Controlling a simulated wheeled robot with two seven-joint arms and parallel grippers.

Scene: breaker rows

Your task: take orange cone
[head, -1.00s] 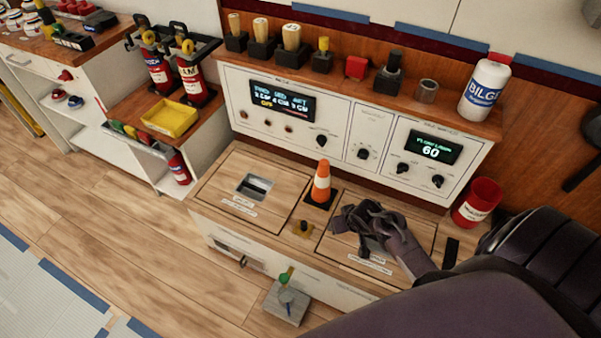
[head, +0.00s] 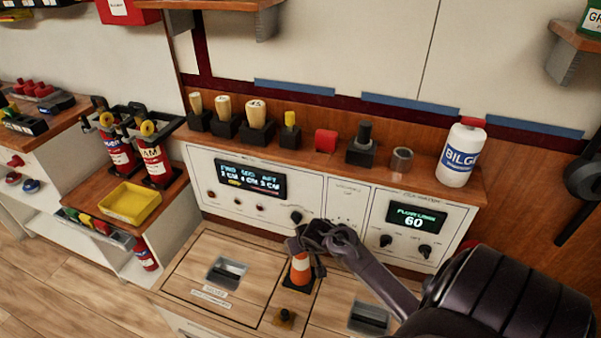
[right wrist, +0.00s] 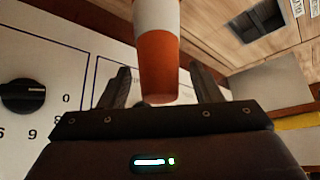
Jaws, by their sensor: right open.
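The orange cone (head: 300,268) with a white band stands upright on a dark square base on the wooden counter in the head view. My right gripper (head: 312,242) is at the cone's upper part and covers its tip. In the right wrist view the cone (right wrist: 158,60) sits between the two open fingers of my right gripper (right wrist: 160,90). I see a gap on each side of the cone there. My left gripper is not in view.
A control panel (head: 330,205) with dials and displays stands right behind the cone. Its shelf carries a white BILGE bottle (head: 461,155), a red block (head: 326,140) and several wooden-handled tools. Recessed hatches (head: 227,272) lie in the counter. A yellow tray (head: 130,202) is at left.

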